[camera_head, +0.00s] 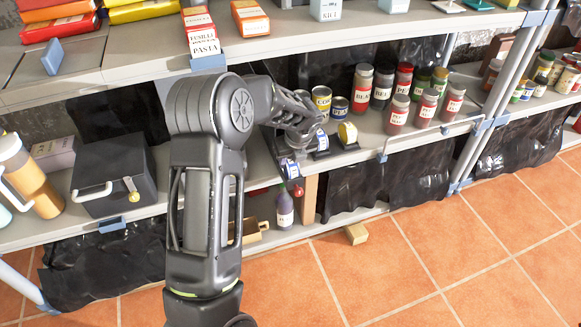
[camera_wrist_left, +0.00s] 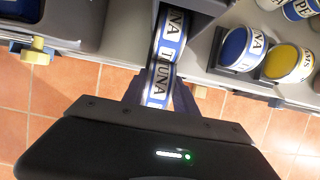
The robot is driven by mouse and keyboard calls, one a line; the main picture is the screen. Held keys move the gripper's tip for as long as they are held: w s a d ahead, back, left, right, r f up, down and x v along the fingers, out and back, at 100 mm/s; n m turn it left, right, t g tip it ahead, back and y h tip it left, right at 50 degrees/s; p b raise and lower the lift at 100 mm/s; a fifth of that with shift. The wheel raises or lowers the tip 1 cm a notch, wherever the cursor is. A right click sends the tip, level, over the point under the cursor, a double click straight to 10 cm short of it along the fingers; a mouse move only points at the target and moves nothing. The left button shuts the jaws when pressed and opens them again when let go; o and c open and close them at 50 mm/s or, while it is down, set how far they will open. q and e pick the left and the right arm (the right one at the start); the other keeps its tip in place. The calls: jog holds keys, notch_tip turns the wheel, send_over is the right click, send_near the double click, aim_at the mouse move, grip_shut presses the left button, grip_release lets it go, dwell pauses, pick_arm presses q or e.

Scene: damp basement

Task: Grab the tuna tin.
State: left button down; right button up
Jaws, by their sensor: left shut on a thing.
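My left gripper (camera_wrist_left: 158,95) is shut on a tuna tin (camera_wrist_left: 159,84), a small tin with a blue and white label, between its two dark fingers. In the head view the left gripper (camera_head: 292,165) is at the shelf's front edge, largely hidden by its own wrist. A second tuna tin (camera_wrist_left: 172,32) lies right behind the held one, in a grey slot. Another blue-lidded tin (camera_wrist_left: 236,43) stands to the right, its label partly readable; it shows in the head view (camera_head: 321,141). My right gripper is out of view.
A yellow-lidded tin (camera_wrist_left: 284,61) stands beside the blue-lidded one. Several jars (camera_head: 398,113) and cans (camera_head: 322,98) stand further right and behind. A black box (camera_head: 112,180) is left of my arm. The upper shelf (camera_head: 300,38) overhangs. The tiled floor (camera_head: 440,250) in front is mostly clear.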

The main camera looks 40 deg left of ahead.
pick_arm(q)
jog(key=shift+r, duration=0.1)
notch_tip(320, 180, up, 10)
jog(key=p, duration=0.3)
dwell(0.3)
dwell(0.5)
